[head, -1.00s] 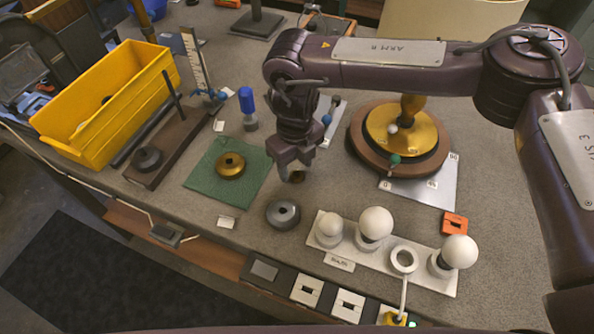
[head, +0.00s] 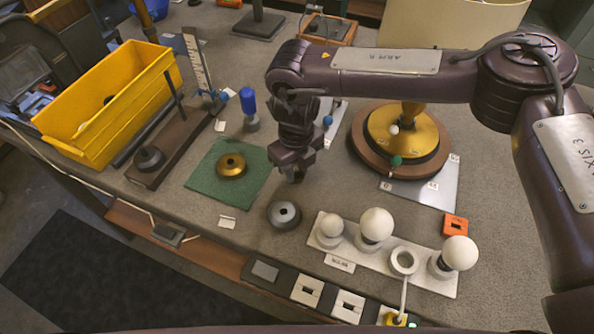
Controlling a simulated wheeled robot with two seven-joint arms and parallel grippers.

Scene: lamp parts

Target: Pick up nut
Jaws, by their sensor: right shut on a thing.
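My right gripper (head: 293,178) points down over the grey table, left of the round wooden base with the brass lamp (head: 402,130) and behind the grey ring-shaped weight (head: 284,214). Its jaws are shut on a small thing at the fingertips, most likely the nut. The nut itself is hidden by the fingers, so I cannot make out its shape or whether it is clear of the table. My left gripper is not in view.
A brass disc (head: 231,165) lies on a green mat (head: 205,182) to the left. A bulb rack (head: 330,243) stands in front, with an orange square piece (head: 455,226) behind its right end. A yellow bin (head: 130,75) is at the far left.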

